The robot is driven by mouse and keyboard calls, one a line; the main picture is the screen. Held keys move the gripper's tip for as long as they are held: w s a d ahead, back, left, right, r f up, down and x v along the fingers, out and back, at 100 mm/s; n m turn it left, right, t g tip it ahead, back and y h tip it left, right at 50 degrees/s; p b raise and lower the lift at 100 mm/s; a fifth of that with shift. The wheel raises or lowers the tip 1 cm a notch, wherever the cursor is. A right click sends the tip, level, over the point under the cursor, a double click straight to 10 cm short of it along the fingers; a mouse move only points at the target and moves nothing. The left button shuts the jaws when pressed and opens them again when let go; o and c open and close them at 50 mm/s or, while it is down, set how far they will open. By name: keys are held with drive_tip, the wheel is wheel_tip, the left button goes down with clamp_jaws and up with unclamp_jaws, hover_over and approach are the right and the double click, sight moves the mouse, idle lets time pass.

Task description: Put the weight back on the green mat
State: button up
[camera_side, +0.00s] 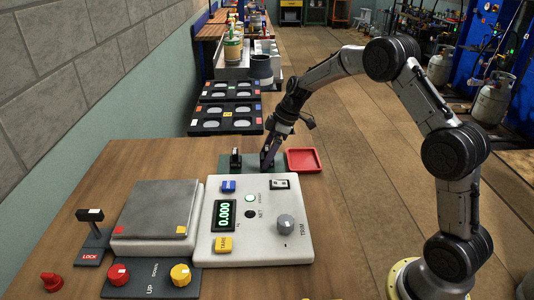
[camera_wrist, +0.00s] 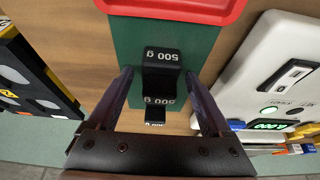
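The green mat (camera_side: 287,165) lies at the far edge of the table, beyond the scale. A black weight (camera_side: 235,158) stands on its left part in the side view. In the wrist view a black block marked 500 g (camera_wrist: 164,56) is over the mat (camera_wrist: 125,45), with more 500 g markings below it, partly overlapping. My gripper (camera_side: 267,160) points down at the mat, around or close to the right-hand weight. In the wrist view my gripper's (camera_wrist: 163,85) fingers are apart, with visible gaps on both sides of the black block.
A red tray (camera_side: 304,160) sits right of the mat. The white control box (camera_side: 260,245) shows 0.000, with the scale's grey plate (camera_side: 158,207) to its left, empty. A LOCK lever (camera_side: 91,235) and a knob panel (camera_side: 151,281) stand at the left and front.

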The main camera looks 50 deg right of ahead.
drive_tip(key=shift+r, duration=0.1)
drive_tip(key=v, duration=1.1)
drive_tip(key=s+a+r+m+h, duration=0.1)
drive_tip(key=s+a+r+m, duration=0.1)
drive_tip(key=s+a+r, duration=0.4)
drive_tip(key=s+a+m+t+h, duration=0.1)
drive_tip(key=s+a+m, duration=0.1)
drive_tip(key=s, duration=1.1)
drive_tip(key=s+a+f+m+t+h, duration=0.1)
drive_tip(key=s+a+m, duration=0.2)
drive_tip(key=s, duration=1.1)
drive_tip(key=shift+f+m, duration=0.2)
drive_tip(key=shift+m, duration=0.8)
drive_tip(key=shift+s, duration=0.1)
